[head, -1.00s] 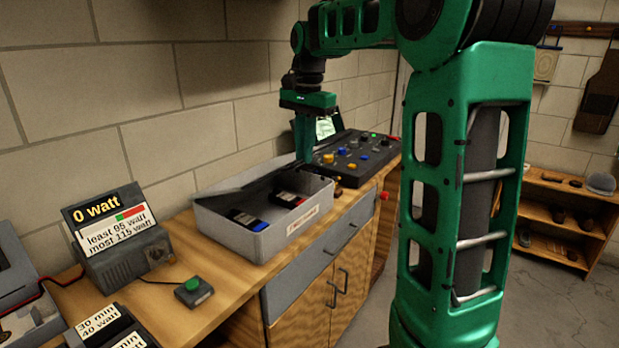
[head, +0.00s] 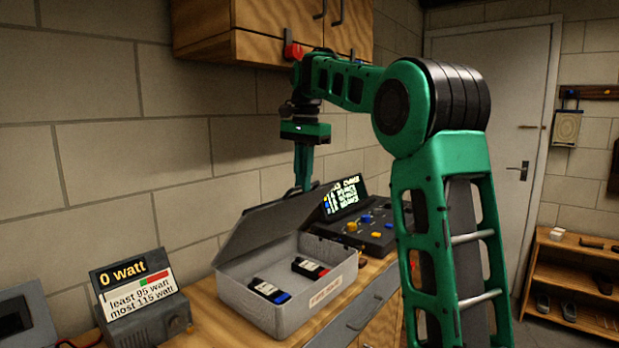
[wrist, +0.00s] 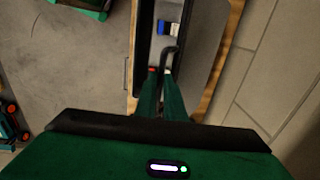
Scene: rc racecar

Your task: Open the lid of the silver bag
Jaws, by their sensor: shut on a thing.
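The silver bag is a grey box-shaped case (head: 251,299) on the wooden bench, with a label on its front wall. Its lid (head: 272,222) is raised and tilted up along the back left side, so the inside shows. My gripper (head: 303,186) points down at the lid's upper edge. In the wrist view, my gripper (wrist: 166,76) is shut on a dark handle (wrist: 171,56) on the lid. Inside the case lie a dark block with a blue end (head: 268,291) and one with a red mark (head: 310,268).
A dark control panel (head: 375,238) with coloured knobs stands right behind the case. A watt meter (head: 135,290) stands to its left. A wooden cabinet (head: 270,28) hangs above, near my arm. The wall is close behind the lid.

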